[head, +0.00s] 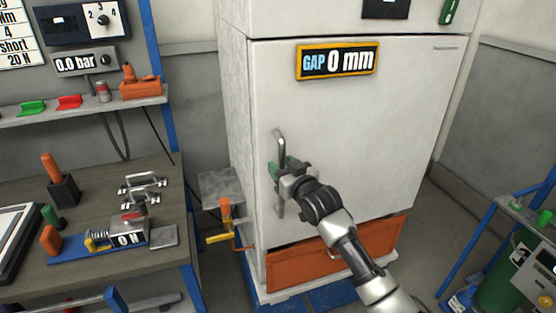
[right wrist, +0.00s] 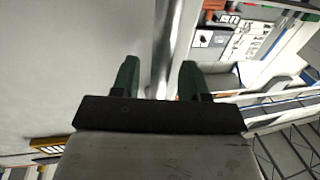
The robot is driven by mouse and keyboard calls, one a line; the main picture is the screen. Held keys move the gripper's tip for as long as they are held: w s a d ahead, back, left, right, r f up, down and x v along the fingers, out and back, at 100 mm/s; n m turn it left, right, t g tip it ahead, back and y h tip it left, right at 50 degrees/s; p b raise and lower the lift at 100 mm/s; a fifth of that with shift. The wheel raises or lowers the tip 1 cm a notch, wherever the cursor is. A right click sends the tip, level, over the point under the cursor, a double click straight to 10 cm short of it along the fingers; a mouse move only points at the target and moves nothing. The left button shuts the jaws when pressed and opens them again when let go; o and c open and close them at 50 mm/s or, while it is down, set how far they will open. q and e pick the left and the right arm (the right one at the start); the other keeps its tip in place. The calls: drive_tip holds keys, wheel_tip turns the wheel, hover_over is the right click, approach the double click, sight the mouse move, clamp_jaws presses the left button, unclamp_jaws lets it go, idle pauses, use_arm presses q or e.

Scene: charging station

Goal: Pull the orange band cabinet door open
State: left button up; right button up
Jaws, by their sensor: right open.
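The tall white cabinet's door (head: 370,130) is closed, and its orange-framed display (head: 336,62) reads "GAP 0 mm". An orange panel (head: 385,243) runs across the cabinet below the door. A vertical metal bar handle (head: 280,148) is on the door's left side. My right gripper (head: 279,170) is open at the handle, partly covering its middle. In the right wrist view the handle bar (right wrist: 163,50) runs between the two green fingertips, with visible space beside it. My left gripper is out of view.
A workbench (head: 90,180) with clamps and tools stands at left. A small grey shelf (head: 220,185) and an orange-yellow valve (head: 226,212) are beside the cabinet's left side. A blue-framed cart with a green cylinder (head: 500,285) stands at lower right.

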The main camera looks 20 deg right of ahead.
drive_tip(key=shift+x, duration=1.1)
